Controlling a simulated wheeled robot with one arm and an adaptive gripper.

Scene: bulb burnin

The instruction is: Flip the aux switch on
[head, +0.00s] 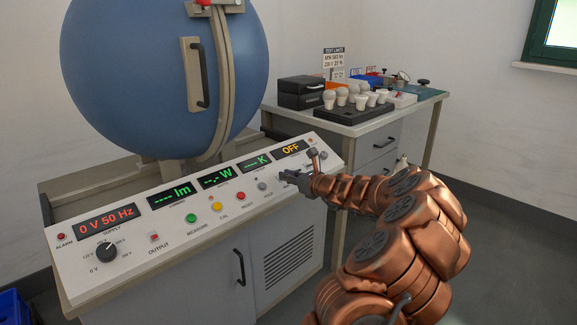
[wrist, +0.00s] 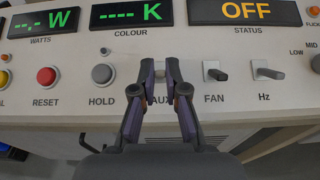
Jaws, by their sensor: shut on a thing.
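The aux switch (wrist: 160,74) is on the sloped control panel (head: 128,243), above the partly covered AUX label (wrist: 159,100). Only a small pale bit of it shows between my fingertips, so I cannot tell which way it is set. My gripper (wrist: 161,76) is shut on it, with a finger on each side. In the head view my gripper (head: 289,177) reaches the right part of the panel from the right, and the switch is hidden there.
The FAN switch (wrist: 215,72) and Hz switch (wrist: 266,70) stand close to the right. The grey HOLD button (wrist: 102,74) and red RESET button (wrist: 47,77) are to the left. The status display (wrist: 246,12) reads OFF. A bulb tray (head: 352,115) stands on the back table.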

